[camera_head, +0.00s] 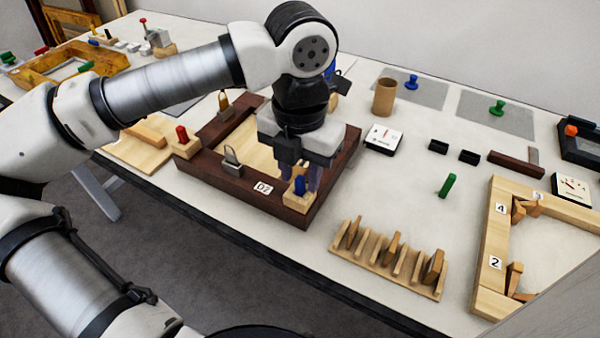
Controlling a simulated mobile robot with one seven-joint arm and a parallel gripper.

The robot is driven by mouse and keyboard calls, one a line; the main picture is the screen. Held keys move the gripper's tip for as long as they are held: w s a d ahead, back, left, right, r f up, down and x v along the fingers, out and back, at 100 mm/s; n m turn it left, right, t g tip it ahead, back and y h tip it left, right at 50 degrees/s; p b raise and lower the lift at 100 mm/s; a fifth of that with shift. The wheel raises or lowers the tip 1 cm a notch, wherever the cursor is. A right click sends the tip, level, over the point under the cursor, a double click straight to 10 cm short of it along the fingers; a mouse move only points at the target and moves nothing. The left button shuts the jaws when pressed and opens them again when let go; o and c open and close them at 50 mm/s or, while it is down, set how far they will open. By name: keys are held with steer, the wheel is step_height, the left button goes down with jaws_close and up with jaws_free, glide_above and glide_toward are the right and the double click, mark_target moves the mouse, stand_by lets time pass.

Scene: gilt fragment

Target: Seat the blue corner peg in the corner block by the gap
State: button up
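The blue corner peg (299,187) stands upright at a small pale wooden corner block (291,199). That block is at the near right corner of a dark brown frame (235,190), beside a white label on the frame's front rail. My gripper (301,178) points down over this corner, with its fingers close about the peg. Whether the fingers touch the peg cannot be told. How deep the peg sits in the block is also unclear. A red peg (182,134) stands in a similar block (187,148) at the frame's left corner.
A padlock (232,161) stands on the frame's front left, with a brass one (223,104) behind. A slotted wooden rack (388,262) lies to the right, near the table edge. A green peg (447,186) and a pale numbered frame (490,245) are farther right. Bare table separates them.

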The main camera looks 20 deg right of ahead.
mark_target(300, 178)
step_height(300, 178, up, 11)
steer(key=shift+b, duration=0.4)
steer(key=shift+s, duration=0.1)
